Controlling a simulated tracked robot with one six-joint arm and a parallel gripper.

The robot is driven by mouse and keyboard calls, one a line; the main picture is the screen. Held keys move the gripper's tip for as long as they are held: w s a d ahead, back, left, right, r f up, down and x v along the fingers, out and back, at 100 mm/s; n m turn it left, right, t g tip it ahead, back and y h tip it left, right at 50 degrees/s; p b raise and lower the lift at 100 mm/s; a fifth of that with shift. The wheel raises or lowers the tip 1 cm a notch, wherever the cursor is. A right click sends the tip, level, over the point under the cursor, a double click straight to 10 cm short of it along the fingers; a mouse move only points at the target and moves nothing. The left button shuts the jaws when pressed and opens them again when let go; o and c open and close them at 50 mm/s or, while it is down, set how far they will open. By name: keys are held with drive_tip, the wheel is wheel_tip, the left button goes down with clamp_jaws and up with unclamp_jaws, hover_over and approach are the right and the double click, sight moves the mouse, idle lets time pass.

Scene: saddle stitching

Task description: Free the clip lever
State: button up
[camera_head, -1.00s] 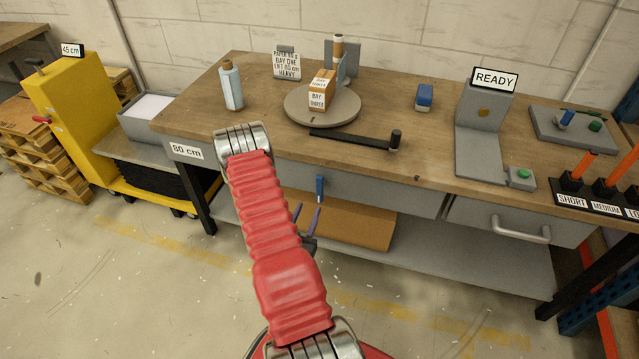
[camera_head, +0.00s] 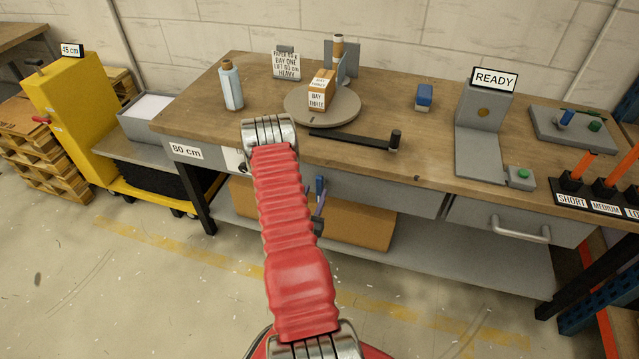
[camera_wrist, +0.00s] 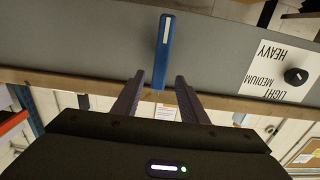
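The blue lever (camera_wrist: 163,52), with a pale strip along it, stands out from the grey front panel under the bench top. In the head view the blue lever (camera_head: 319,185) shows just right of my red arm. My gripper (camera_wrist: 160,77) is open and empty in the wrist view. Its two purple fingers point at the panel, one on each side of the lever's near end; I cannot tell whether they touch it. In the head view my gripper (camera_head: 321,202) is mostly hidden behind the arm.
A black knob (camera_wrist: 296,76) sits beside an upside-down LIGHT, MEDIUM, HEAVY card (camera_wrist: 267,77). The wooden bench top (camera_head: 250,75) carries a grey turntable (camera_head: 338,119) with boxes and a black bar (camera_head: 350,138).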

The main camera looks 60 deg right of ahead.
sight(318, 186)
drive_tip(key=d, duration=0.4)
drive_tip(key=w+d, duration=0.1)
drive_tip(key=shift+d, duration=0.4)
drive_tip(key=shift+c, duration=0.5)
clamp_jaws()
